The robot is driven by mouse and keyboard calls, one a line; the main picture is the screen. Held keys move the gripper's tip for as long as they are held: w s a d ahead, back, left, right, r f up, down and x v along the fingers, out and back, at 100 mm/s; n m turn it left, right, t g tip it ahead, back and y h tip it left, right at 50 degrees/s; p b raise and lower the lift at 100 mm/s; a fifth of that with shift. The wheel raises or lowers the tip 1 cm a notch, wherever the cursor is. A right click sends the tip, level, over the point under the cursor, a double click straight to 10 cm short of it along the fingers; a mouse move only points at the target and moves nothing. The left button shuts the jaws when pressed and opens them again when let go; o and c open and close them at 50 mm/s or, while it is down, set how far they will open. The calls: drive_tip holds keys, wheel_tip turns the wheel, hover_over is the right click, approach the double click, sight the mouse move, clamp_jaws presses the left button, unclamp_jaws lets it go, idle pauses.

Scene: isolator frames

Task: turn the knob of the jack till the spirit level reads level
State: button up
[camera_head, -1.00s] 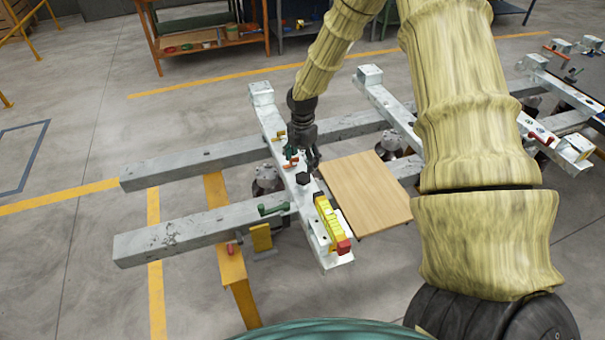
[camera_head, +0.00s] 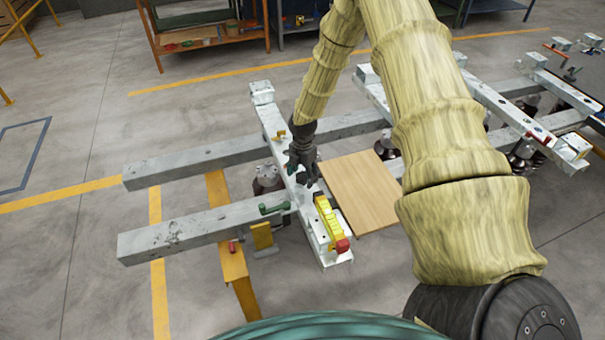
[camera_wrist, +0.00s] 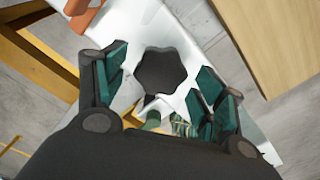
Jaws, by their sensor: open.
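The black star-shaped knob (camera_wrist: 160,72) shows in the wrist view above the pale metal beam. My gripper (camera_wrist: 161,88) is open, with green-padded fingers on the left and right of the knob; I cannot tell whether they touch it. In the head view my gripper (camera_head: 304,182) is low over the crossbeam and mostly hides the knob. The spirit level (camera_head: 326,217) is a yellow bar with a red end, lying on the near end of the crossbeam just in front of my gripper. Its bubble is too small to read.
The white crossbeam (camera_head: 268,118) lies over two long grey beams (camera_head: 180,233). A wooden board (camera_head: 362,192) is right of the gripper. A green handle (camera_head: 274,208) and a yellow stand (camera_head: 232,265) are left of the level. A similar frame (camera_head: 510,108) stands at right.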

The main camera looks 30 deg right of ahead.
drive_tip(key=c, duration=1)
drive_tip(key=shift+m, duration=0.3)
drive_tip(key=m+b, duration=0.2)
drive_tip(key=m, duration=0.2)
drive_tip(key=shift+w+f, duration=0.1)
drive_tip(key=m+b, duration=0.1)
drive_tip(key=m, duration=0.4)
drive_tip(key=shift+m+b, duration=0.4)
drive_tip(key=m+b, duration=0.1)
drive_tip(key=m, duration=0.4)
drive_tip(key=shift+w+d, duration=0.1)
drive_tip(key=m+b, duration=0.1)
drive_tip(key=m, duration=0.4)
drive_tip(key=shift+m, duration=0.4)
